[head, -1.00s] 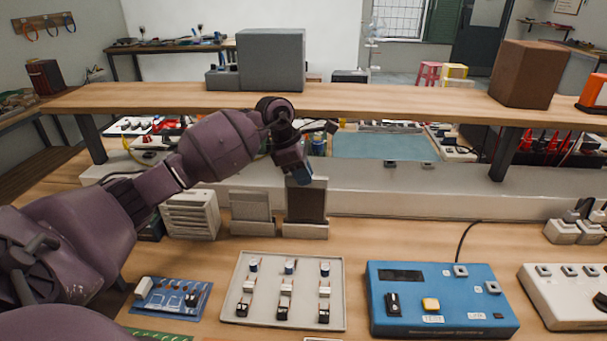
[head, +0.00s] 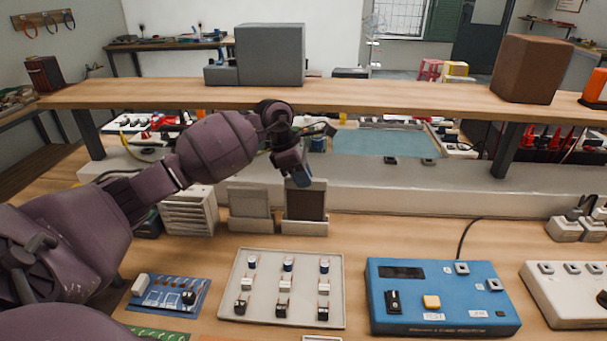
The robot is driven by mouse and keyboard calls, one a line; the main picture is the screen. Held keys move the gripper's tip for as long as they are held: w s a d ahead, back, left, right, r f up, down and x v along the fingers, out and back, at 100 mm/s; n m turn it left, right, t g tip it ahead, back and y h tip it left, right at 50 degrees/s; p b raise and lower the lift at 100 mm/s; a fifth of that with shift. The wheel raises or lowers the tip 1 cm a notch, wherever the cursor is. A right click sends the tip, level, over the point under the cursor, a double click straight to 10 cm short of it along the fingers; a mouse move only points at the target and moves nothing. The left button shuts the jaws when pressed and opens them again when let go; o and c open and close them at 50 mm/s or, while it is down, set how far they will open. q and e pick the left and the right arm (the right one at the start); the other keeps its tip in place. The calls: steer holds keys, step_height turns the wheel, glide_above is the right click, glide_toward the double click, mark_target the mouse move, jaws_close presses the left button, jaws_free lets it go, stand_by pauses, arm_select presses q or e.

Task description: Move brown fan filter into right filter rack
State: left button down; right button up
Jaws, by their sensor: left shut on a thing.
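The brown fan filter (head: 306,206) is a dark brown panel in a light frame. It stands upright in the right filter rack (head: 305,228), a low pale holder on the bench. The left filter rack (head: 251,223) stands beside it with a grey filter (head: 249,201) in it. My left gripper (head: 302,181) is at the top edge of the brown filter and is shut on it; its fingertips are small and partly hidden. Whether the filter touches the rack's bottom cannot be told. My right gripper is not in view.
A white slatted fan unit (head: 188,211) stands left of the racks. In front lie a grey component tray (head: 266,312), a blue control box (head: 440,298) and a blue circuit board (head: 169,293). A wooden shelf (head: 400,100) runs above and behind.

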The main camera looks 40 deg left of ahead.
arm_select(q)
steer(key=shift+f+b, duration=0.65)
steer(key=shift+f, duration=0.8)
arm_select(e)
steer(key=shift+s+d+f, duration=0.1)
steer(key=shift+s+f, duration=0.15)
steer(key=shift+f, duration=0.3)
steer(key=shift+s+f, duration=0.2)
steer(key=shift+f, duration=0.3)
arm_select(q)
steer(key=c, duration=0.6)
jaws_free()
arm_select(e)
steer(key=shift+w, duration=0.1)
arm_select(q)
steer(key=shift+r+p, duration=1.1)
steer(key=shift+r, duration=1.95)
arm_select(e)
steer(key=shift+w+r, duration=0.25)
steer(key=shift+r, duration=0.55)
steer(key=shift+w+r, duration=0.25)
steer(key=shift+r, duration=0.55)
